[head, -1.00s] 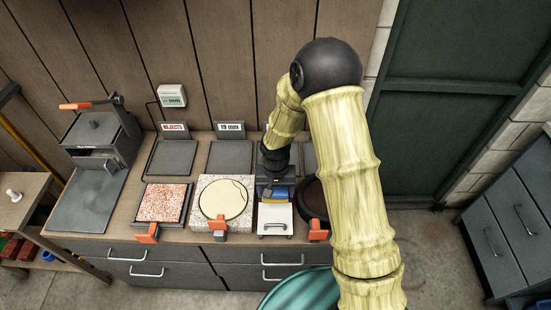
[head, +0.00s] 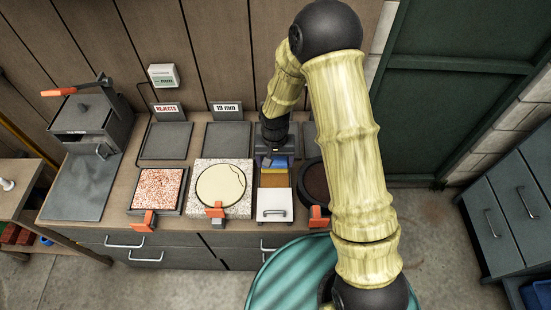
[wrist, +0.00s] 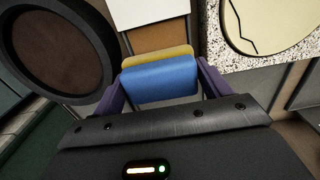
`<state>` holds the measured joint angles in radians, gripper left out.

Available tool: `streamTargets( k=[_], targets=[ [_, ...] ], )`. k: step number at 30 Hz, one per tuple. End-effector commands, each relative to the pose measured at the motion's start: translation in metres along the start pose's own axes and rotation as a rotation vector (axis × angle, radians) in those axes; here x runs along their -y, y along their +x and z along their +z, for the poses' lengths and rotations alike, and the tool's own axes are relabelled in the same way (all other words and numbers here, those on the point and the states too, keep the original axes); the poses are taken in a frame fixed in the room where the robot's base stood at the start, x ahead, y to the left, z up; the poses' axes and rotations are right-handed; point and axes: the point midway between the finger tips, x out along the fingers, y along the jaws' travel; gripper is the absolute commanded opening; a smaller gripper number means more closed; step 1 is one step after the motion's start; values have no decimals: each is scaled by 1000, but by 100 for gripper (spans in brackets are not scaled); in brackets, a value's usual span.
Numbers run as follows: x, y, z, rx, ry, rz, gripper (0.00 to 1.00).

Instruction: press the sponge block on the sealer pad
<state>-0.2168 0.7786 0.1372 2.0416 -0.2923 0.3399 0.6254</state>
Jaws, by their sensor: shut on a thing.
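My gripper (head: 274,160) is shut on the sponge block, a blue and yellow block (wrist: 160,80), with a purple finger on each side of it in the wrist view. The block is partly hidden by my arm in the head view, where its blue part (head: 277,162) shows. A round dark brown pad in a black rim (wrist: 58,50), which looks like the sealer pad, lies to the right of my gripper in the head view (head: 318,183), partly behind my arm. The block is apart from this pad, above the bench behind a white box.
The white box with a handle (head: 274,207) stands at the bench front. A speckled block with a cream disc (head: 222,185) and a red-speckled tray (head: 157,190) are to its left. Dark plates sit behind; a lever press (head: 85,115) stands far left.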

Motion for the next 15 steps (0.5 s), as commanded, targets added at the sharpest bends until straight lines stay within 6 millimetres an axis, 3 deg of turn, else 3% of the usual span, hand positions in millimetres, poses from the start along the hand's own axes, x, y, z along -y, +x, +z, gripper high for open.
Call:
streamTargets(
  k=[15],
  targets=[
    [0, 49, 0, 0, -1, 0, 58]
  ],
)
